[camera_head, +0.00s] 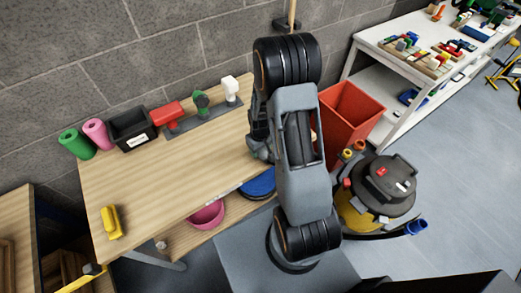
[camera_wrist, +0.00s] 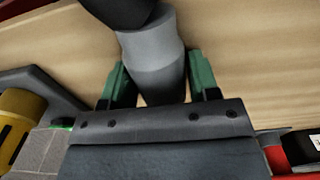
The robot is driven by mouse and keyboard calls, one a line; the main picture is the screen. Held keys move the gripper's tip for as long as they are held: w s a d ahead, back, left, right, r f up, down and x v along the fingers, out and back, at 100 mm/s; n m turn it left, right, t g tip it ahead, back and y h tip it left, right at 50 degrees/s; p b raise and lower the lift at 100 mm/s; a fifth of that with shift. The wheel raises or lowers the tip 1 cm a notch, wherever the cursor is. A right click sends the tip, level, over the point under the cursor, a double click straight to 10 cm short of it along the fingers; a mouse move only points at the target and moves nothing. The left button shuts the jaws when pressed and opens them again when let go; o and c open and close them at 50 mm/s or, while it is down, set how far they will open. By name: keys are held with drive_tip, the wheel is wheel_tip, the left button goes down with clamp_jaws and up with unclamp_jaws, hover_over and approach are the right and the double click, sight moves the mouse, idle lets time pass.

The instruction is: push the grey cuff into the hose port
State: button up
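The grey cuff (camera_wrist: 155,62) is in the wrist view, a light grey tapered tube with a black hose part (camera_wrist: 125,10) at its far end. My gripper (camera_wrist: 158,75) has its two green fingers on either side of the cuff, seemingly touching it, and appears shut on it. Wood surface lies behind the cuff. In the head view my own arm hides the gripper and the cuff. A vacuum cleaner (camera_head: 386,178) with a dark lid and yellow body stands on the floor at the right. I cannot make out the hose port for sure.
An orange bin (camera_head: 350,112) stands beside my arm. A white shelf (camera_head: 385,75) is behind it.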

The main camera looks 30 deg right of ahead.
drive_tip(key=c, duration=0.6)
drive_tip(key=shift+r, duration=0.15)
